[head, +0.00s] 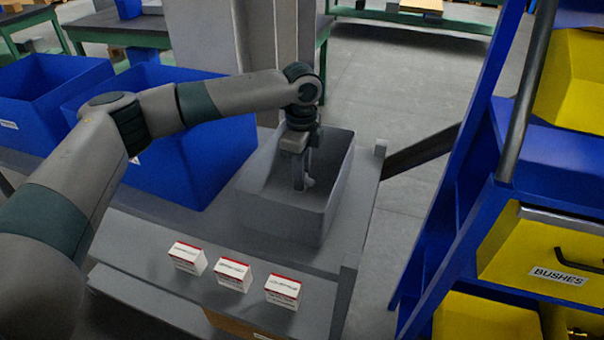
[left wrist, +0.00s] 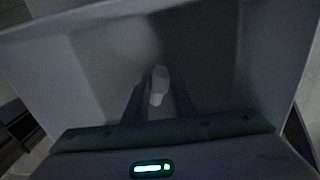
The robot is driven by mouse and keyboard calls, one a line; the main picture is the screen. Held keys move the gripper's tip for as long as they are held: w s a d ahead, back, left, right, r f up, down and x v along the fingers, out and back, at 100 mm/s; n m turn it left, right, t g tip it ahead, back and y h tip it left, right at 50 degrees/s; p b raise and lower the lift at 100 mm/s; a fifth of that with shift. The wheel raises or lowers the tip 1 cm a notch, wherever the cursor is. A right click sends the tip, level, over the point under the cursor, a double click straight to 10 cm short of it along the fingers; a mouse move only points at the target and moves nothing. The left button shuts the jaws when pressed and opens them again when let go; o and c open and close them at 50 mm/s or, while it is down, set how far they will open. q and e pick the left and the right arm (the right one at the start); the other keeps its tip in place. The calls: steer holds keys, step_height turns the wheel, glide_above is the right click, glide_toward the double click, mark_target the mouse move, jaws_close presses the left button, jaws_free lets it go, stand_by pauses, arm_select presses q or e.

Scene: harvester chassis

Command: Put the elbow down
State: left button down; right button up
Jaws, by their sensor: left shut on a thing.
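My left gripper (head: 301,176) reaches down inside a grey open bin (head: 281,215) on the grey bench. It is shut on the elbow, a small pale piece (head: 309,182) between its fingertips. In the left wrist view the elbow (left wrist: 158,84) shows as a whitish rounded piece between the two dark fingers (left wrist: 157,100), with the bin's walls around it. I cannot tell whether the elbow touches the bin floor. My right gripper is not in view.
Two blue bins (head: 150,160) stand left of the grey bin. Several white-and-red label blocks (head: 233,274) line the bench front. A blue rack with yellow drawers (head: 555,262) stands at the right, past a strip of bare floor.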

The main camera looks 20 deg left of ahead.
arm_select(q)
steer(key=shift+f, duration=0.5)
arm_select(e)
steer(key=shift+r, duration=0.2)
arm_select(q)
steer(key=shift+f, duration=0.1)
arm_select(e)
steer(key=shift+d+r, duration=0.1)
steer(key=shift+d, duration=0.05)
arm_select(q)
steer(key=c, duration=1.5)
jaws_free()
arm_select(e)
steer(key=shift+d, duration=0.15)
arm_select(q)
steer(key=shift+r+b, duration=0.35)
steer(key=shift+r, duration=0.2)
step_height(320, 180, up, 10)
steer(key=b, duration=0.4)
steer(key=shift+r, duration=0.6)
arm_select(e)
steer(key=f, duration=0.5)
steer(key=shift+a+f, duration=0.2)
